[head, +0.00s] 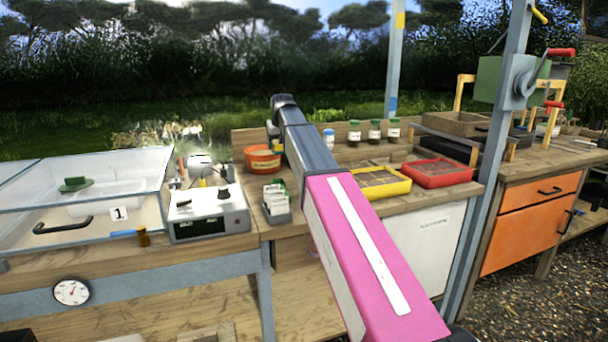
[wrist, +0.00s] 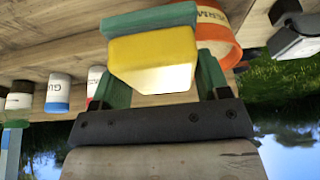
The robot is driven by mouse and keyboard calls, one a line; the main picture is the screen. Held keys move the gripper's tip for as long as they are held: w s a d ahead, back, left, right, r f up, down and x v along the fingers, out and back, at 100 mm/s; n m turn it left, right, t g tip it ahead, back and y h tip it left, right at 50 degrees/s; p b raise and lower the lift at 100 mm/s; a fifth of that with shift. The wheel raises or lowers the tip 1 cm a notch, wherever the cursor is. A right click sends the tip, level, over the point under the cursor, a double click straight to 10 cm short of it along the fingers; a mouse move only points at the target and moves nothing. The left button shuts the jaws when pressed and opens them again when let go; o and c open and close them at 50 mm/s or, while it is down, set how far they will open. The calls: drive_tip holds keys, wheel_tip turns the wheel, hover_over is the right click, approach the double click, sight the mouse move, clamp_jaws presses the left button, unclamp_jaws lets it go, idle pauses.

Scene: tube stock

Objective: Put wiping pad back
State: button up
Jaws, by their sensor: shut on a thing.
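The wiping pad (wrist: 150,52) is a thick yellow block with a green layer on its far face. In the wrist view it sits between the green fingers of my gripper (wrist: 163,82), which is shut on it. The pad looks clear of the wooden surface, but the gap is hard to judge. In the head view my arm hides most of the gripper and pad; only a small green and yellow bit shows near the arm's far end, above the orange tub (head: 262,159). The tub also shows beside the pad in the wrist view (wrist: 219,38).
Several jars (head: 354,132) stand along the back of the bench. A yellow tray (head: 379,193) and a red tray (head: 438,183) lie right of my arm. A white instrument (head: 208,211), a packet holder (head: 276,213) and a glass case (head: 75,240) are left.

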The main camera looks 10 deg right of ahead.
drive_tip(key=shift+d+f, duration=0.25)
drive_tip(key=shift+d, duration=0.15)
drive_tip(key=d+f, duration=0.2)
drive_tip(key=d, duration=0.1)
drive_tip(key=s+d+f, duration=0.1)
drive_tip(key=d+f, duration=0.1)
drive_tip(key=d, duration=0.2)
drive_tip(key=s+d+f, duration=0.1)
drive_tip(key=d+f, duration=0.1)
drive_tip(key=d, duration=0.1)
drive_tip(key=shift+s+d+f, duration=0.1)
drive_tip(key=shift+d+f, duration=0.15)
drive_tip(key=shift+f, duration=2)
drive_tip(key=o, duration=1)
drive_tip(key=shift+f, duration=0.1)
drive_tip(key=v, duration=1.2)
drive_tip(key=shift+d, duration=0.1)
